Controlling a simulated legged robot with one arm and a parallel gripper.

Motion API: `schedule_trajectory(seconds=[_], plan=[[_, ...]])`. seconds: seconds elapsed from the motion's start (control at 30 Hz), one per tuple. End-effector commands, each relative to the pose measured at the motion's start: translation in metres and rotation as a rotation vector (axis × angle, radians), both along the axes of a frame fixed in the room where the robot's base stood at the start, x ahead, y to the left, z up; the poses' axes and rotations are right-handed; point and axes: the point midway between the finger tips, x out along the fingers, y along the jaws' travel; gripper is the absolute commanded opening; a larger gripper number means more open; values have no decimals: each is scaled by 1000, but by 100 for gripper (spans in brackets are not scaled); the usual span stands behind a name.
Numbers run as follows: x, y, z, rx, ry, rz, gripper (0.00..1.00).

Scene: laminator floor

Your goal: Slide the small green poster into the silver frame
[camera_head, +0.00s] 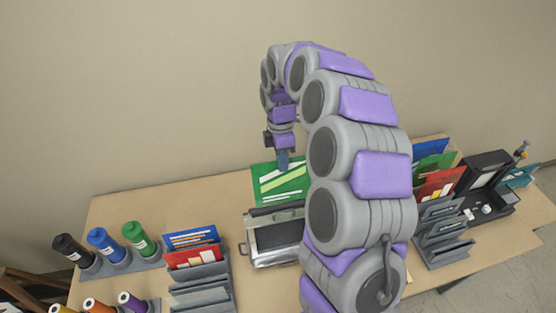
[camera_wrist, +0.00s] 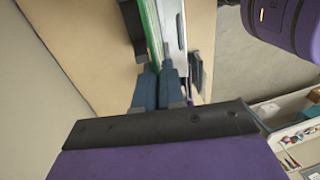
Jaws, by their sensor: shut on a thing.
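The green poster (camera_head: 268,183), with pale diagonal stripes, stands tilted behind the silver frame (camera_head: 272,262) on the table in the head view. My gripper (camera_head: 283,160) is shut on the poster's upper edge. In the wrist view the poster (camera_wrist: 152,35) is a thin green edge running up from between my gripper's fingertips (camera_wrist: 159,72). A silver strip, probably the frame (camera_wrist: 177,35), runs beside it. The poster's lower edge meets the frame's dark top bar in the head view; I cannot tell whether it is inside the slot. My arm hides the frame's right side.
Ink bottles (camera_head: 103,243) in several colours stand at the left. A grey rack (camera_head: 200,275) with blue and red cards is left of the frame. Racks of posters (camera_head: 440,185) and a black tray (camera_head: 490,205) fill the right. Bare table (camera_head: 150,208) shows at the back left.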

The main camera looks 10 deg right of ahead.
Motion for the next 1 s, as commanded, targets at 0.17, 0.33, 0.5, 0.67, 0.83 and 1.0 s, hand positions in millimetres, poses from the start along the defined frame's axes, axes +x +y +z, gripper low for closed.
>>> schedule_trajectory(seconds=[0.17, 0.33, 0.5, 0.67, 0.83, 1.0], plan=[[0, 7, 0, -5, 0, 3, 0], [0, 12, 0, -7, 1, 3, 0], [-1, 11, 1, -4, 1, 3, 0], [-2, 11, 1, 0, 0, 2, 0], [-2, 12, 1, 0, 0, 2, 0], [-2, 17, 1, -3, 1, 2, 0]])
